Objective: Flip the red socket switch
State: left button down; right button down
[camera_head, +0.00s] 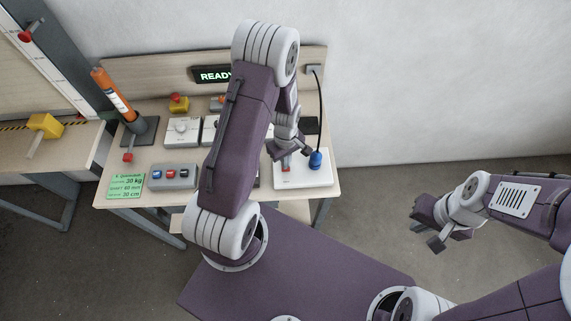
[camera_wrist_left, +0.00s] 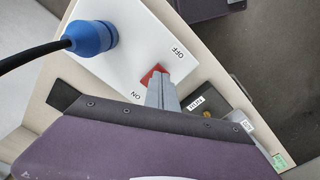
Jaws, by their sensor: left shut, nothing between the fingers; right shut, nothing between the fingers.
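The red switch (camera_wrist_left: 151,74) sits on a white socket plate (camera_wrist_left: 125,45) between printed OFF and ON labels. A blue plug (camera_wrist_left: 90,38) with a black cable is in the same plate. In the head view the plate (camera_head: 318,181) lies at the table's right end, with the red switch (camera_head: 286,169) near its left side. My left gripper (camera_wrist_left: 161,92) is shut and empty, its fingertips at the switch's edge and partly covering it. I cannot tell whether they touch. My right gripper (camera_head: 428,227) is shut and empty, off to the right, away from the table.
A grey box with several buttons (camera_head: 173,177), a green card (camera_head: 126,186) and an orange-handled tool (camera_head: 113,94) stand to the left. A READY display (camera_head: 210,74) is on the back panel. The black cable (camera_head: 321,105) rises behind the plug. My left arm hides the table's middle.

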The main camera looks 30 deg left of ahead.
pick_arm(q)
jog(key=shift+f+b, duration=0.75)
jog(key=shift+f, duration=0.15)
dwell(0.4)
notch_tip(320, 180, up, 7)
jog(key=p, duration=0.6)
jog(key=shift+r, duration=0.1)
dwell(0.4)
